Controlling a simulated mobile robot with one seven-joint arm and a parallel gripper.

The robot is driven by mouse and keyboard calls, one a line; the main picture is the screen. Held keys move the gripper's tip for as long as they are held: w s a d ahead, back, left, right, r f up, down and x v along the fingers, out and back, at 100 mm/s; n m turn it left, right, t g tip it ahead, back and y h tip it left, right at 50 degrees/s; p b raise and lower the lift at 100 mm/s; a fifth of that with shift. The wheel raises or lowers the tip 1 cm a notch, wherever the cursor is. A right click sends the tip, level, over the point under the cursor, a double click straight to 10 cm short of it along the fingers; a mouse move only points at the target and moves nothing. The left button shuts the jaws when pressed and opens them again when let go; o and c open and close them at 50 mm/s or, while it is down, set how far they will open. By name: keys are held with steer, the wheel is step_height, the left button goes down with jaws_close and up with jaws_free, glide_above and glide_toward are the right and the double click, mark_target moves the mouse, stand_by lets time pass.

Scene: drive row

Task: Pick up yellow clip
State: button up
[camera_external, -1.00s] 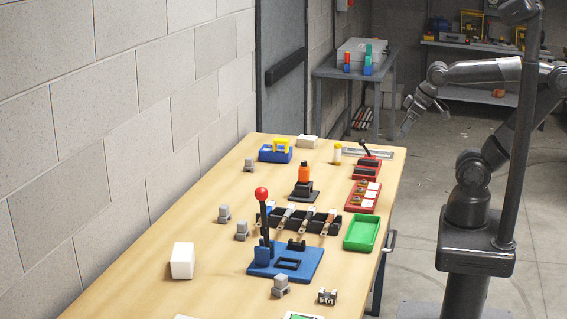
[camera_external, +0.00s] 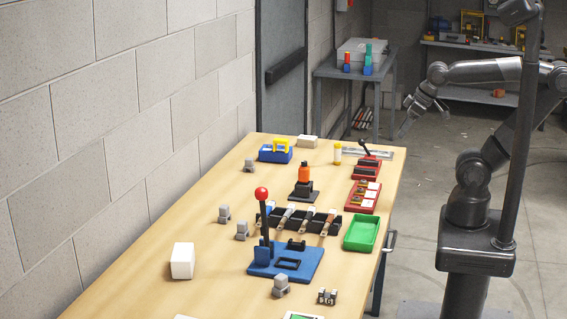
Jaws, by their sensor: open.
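A yellow arched piece (camera_external: 283,144), which may be the yellow clip, sits on a blue box (camera_external: 275,155) at the far left part of the table. Small yellowish bits also show in a red tray (camera_external: 362,197) near the right edge, too small to make out. My gripper (camera_external: 406,118) hangs in the air to the right of the table's far end, apart from everything on it. It is open and empty, pointing down and left.
The table's left side is mostly clear.

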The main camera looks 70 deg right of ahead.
steer(key=w+d+r+g, duration=0.1)
steer(key=w+r, duration=0.3)
steer(key=w, duration=0.3)
steer(key=w+d+r, duration=0.2)
steer(key=w+r, duration=0.2)
steer(key=w, duration=0.3)
steer(key=g, duration=0.5)
glide_above(281, 139)
step_height(281, 139, down, 15)
step_height(281, 139, down, 11)
steer(key=shift+a, duration=0.1)
